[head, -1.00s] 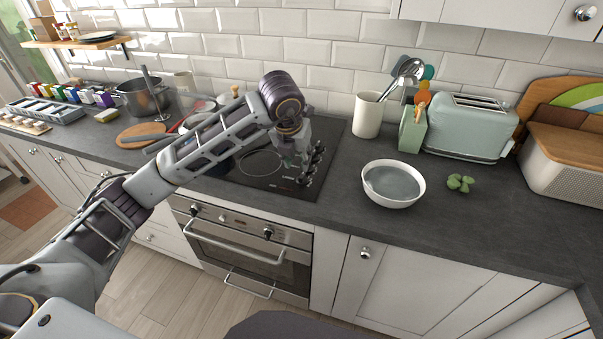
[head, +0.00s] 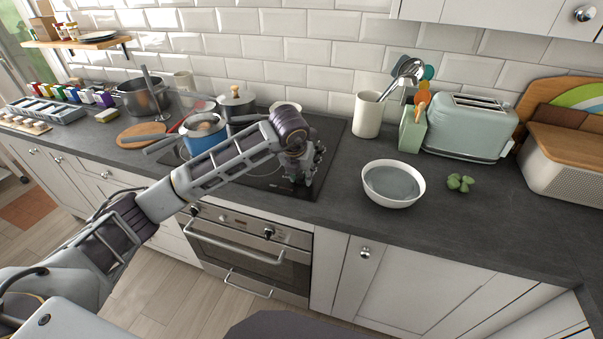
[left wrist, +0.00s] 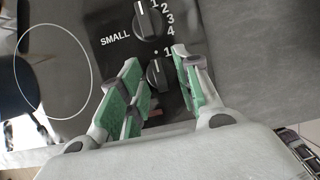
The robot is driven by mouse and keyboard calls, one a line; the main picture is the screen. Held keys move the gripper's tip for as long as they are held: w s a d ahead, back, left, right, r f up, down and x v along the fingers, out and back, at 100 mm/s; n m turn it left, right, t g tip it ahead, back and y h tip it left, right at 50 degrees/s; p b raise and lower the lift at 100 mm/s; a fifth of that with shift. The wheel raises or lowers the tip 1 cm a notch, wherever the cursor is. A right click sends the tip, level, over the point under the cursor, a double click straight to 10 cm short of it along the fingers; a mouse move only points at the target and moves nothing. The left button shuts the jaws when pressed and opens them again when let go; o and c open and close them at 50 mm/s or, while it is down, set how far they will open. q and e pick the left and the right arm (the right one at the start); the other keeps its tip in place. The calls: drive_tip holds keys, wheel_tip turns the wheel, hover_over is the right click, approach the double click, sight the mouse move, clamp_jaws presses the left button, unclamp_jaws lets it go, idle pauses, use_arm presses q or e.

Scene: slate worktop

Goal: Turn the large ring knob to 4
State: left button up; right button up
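The hob's row of black knobs shows in the head view (head: 320,158), partly behind my left gripper (head: 301,168). In the left wrist view, one black knob (left wrist: 160,76) sits between the open green-padded fingers of my left gripper (left wrist: 158,62). A dot and a 1 show above this knob; its other numbers and name are hidden by the fingers. Its pale mark seems to point up near the dot. The knob beyond it (left wrist: 148,20) is labelled SMALL, with numbers to 4. Contact between fingers and knob cannot be told. My right gripper is not in view.
The black hob (head: 262,165) carries a blue pot (head: 208,140) and a lidded grey pot (head: 237,104), left of and behind my left arm. A white bowl (head: 393,184) stands right of the hob. The worktop between them is clear.

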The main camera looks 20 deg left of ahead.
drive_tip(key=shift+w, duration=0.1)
use_arm(q)
clamp_jaws()
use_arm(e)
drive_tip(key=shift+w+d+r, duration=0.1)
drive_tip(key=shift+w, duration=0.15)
